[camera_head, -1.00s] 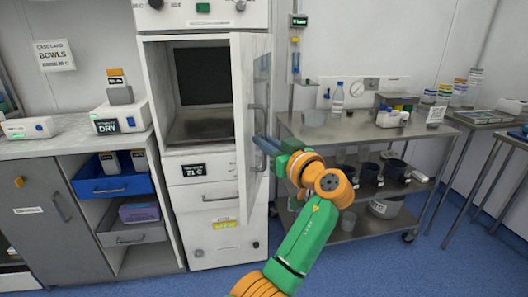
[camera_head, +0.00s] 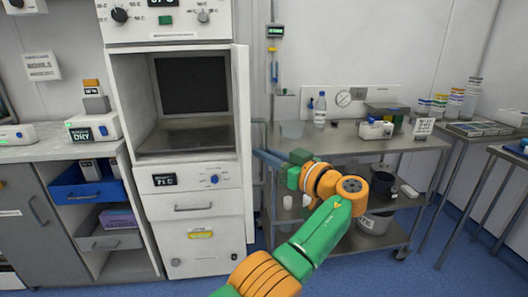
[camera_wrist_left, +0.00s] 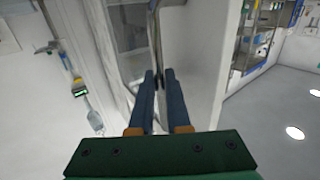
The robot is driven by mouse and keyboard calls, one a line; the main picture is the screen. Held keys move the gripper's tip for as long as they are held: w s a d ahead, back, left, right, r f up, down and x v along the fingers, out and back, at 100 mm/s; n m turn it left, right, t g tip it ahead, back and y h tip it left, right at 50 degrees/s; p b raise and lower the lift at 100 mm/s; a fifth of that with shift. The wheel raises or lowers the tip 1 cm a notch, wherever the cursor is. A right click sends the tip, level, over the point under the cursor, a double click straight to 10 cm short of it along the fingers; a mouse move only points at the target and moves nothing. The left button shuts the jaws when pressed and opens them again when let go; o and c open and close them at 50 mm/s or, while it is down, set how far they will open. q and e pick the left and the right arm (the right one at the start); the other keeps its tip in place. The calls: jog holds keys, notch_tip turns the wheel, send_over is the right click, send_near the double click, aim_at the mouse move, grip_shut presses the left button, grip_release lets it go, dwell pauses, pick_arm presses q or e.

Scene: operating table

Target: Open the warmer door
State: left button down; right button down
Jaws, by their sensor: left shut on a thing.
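The warmer (camera_head: 188,160) is the tall white cabinet left of centre in the head view. Its upper cavity is exposed, with a dark panel at the back. The warmer door (camera_head: 243,140) is swung open at the right side of the cavity and shows nearly edge-on. The door handle (camera_head: 257,135) is a vertical bar on the door's outer face, and it also shows in the left wrist view (camera_wrist_left: 155,35). My left gripper (camera_head: 262,156) is shut on the handle; its two dark fingers (camera_wrist_left: 160,78) point at it in the wrist view. My right gripper is out of view.
A steel cart (camera_head: 345,138) with a bottle (camera_head: 320,109) and other items stands right of the door, behind my left arm. A counter (camera_head: 55,150) with boxes and a blue bin (camera_head: 88,188) lies to the left. Blue floor is open at the front right.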

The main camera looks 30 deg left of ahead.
pick_arm(q)
jog(key=shift+r, duration=0.15)
jog(key=c, duration=1.2)
grip_release()
jog(key=shift+a, duration=0.1)
jog(key=shift+o, duration=0.2)
jog(key=shift+a, duration=0.1)
jog(key=v, duration=0.7)
jog(key=shift+w, duration=0.1)
